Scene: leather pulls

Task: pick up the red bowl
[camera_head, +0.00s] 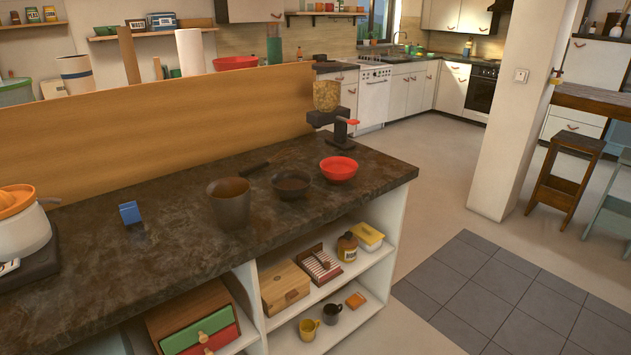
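The red bowl (338,169) stands upright on the dark stone counter (160,262), near its right end. It looks empty. A small dark bowl or pan (291,184) is just left of it. A dark brown pot (229,203) stands further left. A dispenser with a clear container and a red lever (333,112) stands behind the red bowl. Another red bowl (236,62) sits higher up behind the wooden panel. Neither of my grippers is in view.
A wooden panel (170,115) rises along the counter's back edge. A blue block (130,213) and a white pot (22,232) are on the left. Open shelves (290,318) below hold boxes and mugs. The floor to the right (445,200) is clear up to a pillar (508,110).

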